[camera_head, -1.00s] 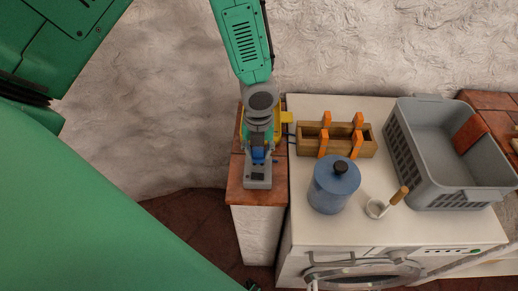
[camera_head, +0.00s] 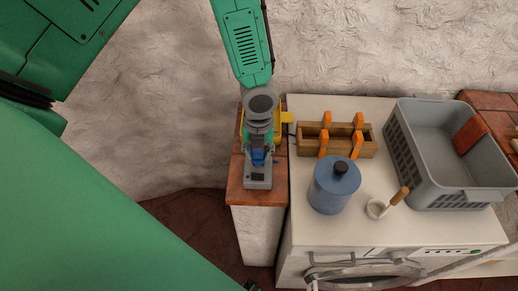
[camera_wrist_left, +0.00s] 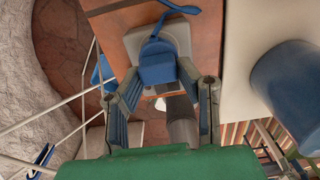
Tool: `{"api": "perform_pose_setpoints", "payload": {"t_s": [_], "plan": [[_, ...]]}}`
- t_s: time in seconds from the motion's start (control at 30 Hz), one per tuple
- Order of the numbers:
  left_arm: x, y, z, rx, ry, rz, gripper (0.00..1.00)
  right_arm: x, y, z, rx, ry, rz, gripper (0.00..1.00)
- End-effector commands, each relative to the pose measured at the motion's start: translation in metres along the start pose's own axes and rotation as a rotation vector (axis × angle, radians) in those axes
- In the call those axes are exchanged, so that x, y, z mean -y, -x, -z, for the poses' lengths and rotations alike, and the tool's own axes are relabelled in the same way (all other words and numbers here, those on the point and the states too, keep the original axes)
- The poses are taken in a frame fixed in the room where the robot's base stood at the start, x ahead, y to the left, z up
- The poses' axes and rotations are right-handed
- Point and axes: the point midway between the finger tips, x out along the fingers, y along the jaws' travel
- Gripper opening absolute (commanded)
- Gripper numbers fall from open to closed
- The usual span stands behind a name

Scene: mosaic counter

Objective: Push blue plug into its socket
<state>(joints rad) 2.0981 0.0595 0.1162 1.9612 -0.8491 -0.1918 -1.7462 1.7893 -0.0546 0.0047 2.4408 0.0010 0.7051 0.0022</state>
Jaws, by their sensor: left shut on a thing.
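The blue plug (camera_head: 258,158) is over the grey socket block (camera_head: 257,182) on the narrow brick-red counter. My left gripper (camera_head: 258,150) comes down on it from above. In the left wrist view the plug (camera_wrist_left: 157,66) sits between the fingertips of my left gripper (camera_wrist_left: 160,80), which is shut on it. The socket block's pale plate (camera_wrist_left: 182,36) shows behind the plug, and a blue cord runs past it. The plug and fingers hide the socket opening, so I cannot tell how deep the plug sits. My right gripper is not in view.
A yellow object (camera_head: 287,117) stands behind the gripper. A wall stands behind.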

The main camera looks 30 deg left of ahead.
Motion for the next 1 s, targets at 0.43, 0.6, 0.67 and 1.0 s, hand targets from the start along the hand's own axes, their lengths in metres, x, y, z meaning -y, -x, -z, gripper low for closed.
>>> {"api": "perform_pose_setpoints", "payload": {"t_s": [0.43,0.6,0.67,1.0], "plan": [[0.0,-0.007,0.0,0.001,0.0,0.0,0.04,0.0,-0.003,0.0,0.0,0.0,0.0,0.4],[0.0,-0.009,0.0,0.001,0.0,0.001,0.04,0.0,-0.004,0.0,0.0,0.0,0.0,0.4],[0.0,-0.01,0.0,0.001,0.0,0.001,0.04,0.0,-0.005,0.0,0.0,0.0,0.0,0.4],[0.0,-0.014,0.0,0.001,0.0,0.001,0.51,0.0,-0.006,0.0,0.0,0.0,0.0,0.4]]}}
